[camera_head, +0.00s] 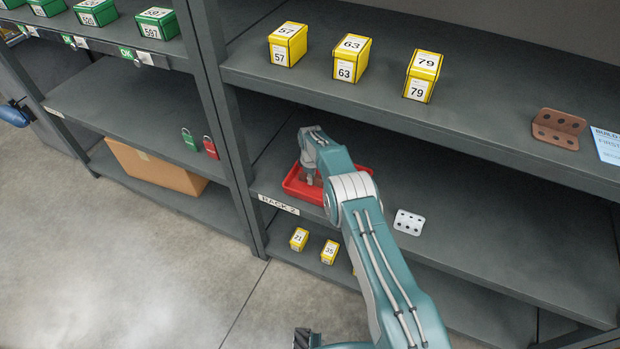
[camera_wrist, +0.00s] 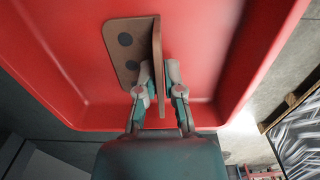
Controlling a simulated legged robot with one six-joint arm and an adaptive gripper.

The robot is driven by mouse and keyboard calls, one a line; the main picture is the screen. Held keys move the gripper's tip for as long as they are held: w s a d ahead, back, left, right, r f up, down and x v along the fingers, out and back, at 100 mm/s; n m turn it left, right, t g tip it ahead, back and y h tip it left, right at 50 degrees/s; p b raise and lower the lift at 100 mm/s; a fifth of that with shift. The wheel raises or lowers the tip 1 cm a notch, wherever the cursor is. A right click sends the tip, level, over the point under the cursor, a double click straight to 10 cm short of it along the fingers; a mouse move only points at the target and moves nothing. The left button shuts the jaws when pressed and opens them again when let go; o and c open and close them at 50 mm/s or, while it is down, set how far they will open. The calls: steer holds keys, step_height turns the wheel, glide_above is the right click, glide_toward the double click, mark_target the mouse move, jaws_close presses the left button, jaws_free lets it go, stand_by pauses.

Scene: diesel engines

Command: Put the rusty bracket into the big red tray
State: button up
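The big red tray (camera_head: 298,189) sits on the middle shelf of the rack, partly hidden by my arm. It also fills much of the wrist view (camera_wrist: 80,60). My gripper (camera_head: 311,178) is over the tray, pointing down. In the wrist view its fingers (camera_wrist: 160,78) are closed on either side of the upright flange of a rusty bracket (camera_wrist: 128,45) with dark holes. The bracket is within the tray's outline; whether it rests on the tray floor I cannot tell. A second rusty bracket (camera_head: 558,129) lies on the upper shelf at the right.
A white bracket (camera_head: 409,222) lies right of the tray on the same shelf. Yellow boxes (camera_head: 351,58) stand on the upper shelf, and smaller ones (camera_head: 299,239) below. The upper shelf's front edge (camera_head: 420,134) overhangs the middle shelf. The middle shelf's right side is clear.

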steer(key=shift+o, duration=1)
steer(key=shift+a, duration=0.35)
steer(key=r, duration=0.6)
steer(key=shift+d+r, duration=0.2)
steer(key=shift+r, duration=0.15)
steer(key=shift+a+r, duration=0.15)
steer(key=shift+r, duration=0.3)
